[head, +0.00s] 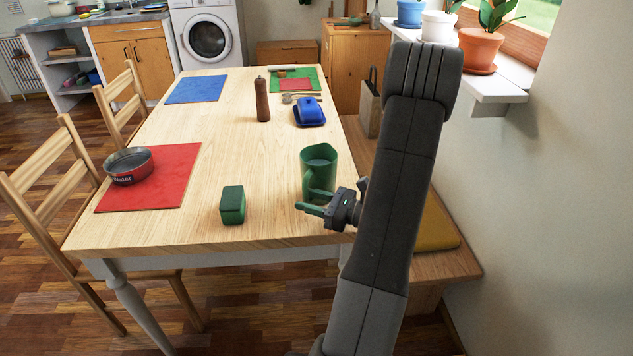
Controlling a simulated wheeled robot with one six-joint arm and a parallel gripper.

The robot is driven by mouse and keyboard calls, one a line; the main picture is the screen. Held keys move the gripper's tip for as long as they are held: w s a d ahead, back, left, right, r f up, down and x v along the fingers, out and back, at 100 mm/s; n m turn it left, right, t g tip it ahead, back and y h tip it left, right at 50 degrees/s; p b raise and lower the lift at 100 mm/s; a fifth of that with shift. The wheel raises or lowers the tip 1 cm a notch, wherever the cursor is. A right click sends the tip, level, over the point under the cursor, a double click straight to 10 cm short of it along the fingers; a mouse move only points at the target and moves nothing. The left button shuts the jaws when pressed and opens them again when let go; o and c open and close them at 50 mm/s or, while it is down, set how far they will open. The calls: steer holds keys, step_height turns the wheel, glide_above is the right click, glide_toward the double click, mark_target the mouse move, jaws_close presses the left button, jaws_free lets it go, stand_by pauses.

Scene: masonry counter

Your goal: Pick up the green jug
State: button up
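The green jug (319,160) stands upright on the wooden table, near its right edge. Its handle side faces me. My gripper (312,203) is at the jug's lower near side, its fingers pointing left. The two green-tipped fingers show a gap between them, so it looks open. I cannot tell whether they touch the jug or whether part of the handle lies between them. The jug's lower part is partly hidden by the gripper.
A green box (232,206) stands left of the jug. A metal bowl (129,166) sits on a red mat (165,185). A pepper mill (262,101) and a blue butter dish (309,112) stand farther back. A bench and wall lie right; the table's middle is clear.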

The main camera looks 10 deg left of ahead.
steer(key=a, duration=0.1)
steer(key=w+a, duration=0.1)
steer(key=a, duration=0.1)
steer(key=shift+a, duration=0.15)
jaws_close()
stand_by(1.3)
